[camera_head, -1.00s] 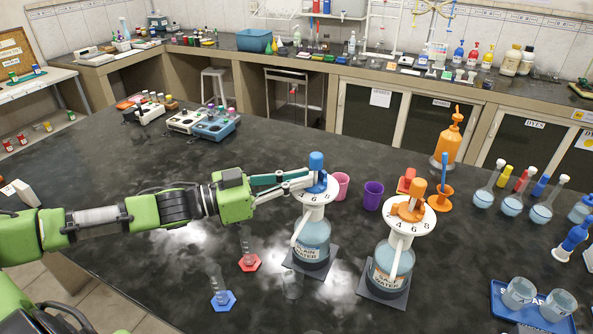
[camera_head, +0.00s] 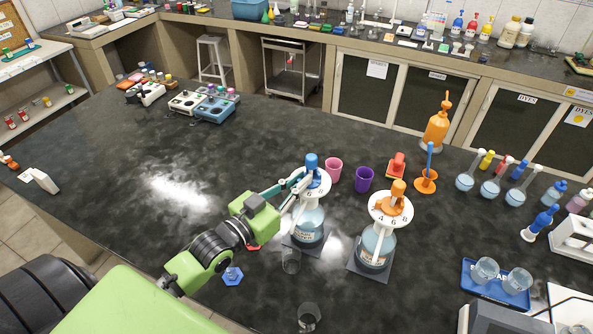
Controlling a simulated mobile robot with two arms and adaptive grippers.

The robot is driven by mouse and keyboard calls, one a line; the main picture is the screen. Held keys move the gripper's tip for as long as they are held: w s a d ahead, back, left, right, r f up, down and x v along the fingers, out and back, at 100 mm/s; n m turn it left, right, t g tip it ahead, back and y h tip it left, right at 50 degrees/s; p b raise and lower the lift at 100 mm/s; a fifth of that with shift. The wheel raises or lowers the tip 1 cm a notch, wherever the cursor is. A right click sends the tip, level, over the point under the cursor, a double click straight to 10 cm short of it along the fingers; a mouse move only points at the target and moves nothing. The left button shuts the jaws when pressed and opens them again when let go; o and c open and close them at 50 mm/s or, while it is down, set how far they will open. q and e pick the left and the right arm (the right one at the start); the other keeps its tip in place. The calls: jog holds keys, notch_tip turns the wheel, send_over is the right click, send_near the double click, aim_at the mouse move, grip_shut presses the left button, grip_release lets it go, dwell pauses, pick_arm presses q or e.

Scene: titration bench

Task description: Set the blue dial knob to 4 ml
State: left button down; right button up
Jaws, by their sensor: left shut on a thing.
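The blue dial knob (camera_head: 311,161) stands upright on top of a white numbered dial disc (camera_head: 321,186). The disc caps a clear bottle of plain water (camera_head: 310,222) on a dark square base. My left gripper (camera_head: 303,181) reaches in from the left and is shut on the blue knob's lower part, just above the disc. Its fingers and the knob hide part of the disc, so the pointer's setting cannot be read. My right gripper is not in view.
A similar bottle with an orange knob (camera_head: 398,189) stands close on the right. Pink (camera_head: 334,169) and purple (camera_head: 364,179) cups stand behind. Empty glassware (camera_head: 291,261) stands in front of the plain water bottle. The bench to the left is mostly clear.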

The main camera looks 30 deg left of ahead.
pick_arm(q)
jog(key=shift+d+r+n+y+p, duration=0.15)
jog(key=shift+d+n+y+p, duration=0.1)
jog(key=shift+n+y+p, duration=0.6)
jog(key=c, duration=2.2)
grip_release()
jog(key=shift+o, duration=0.2)
jog(key=shift+w, duration=0.15)
jog(key=s+a, duration=0.1)
jog(key=s, duration=1.1)
jog(key=shift+a, duration=0.25)
jog(key=shift+f, duration=0.2)
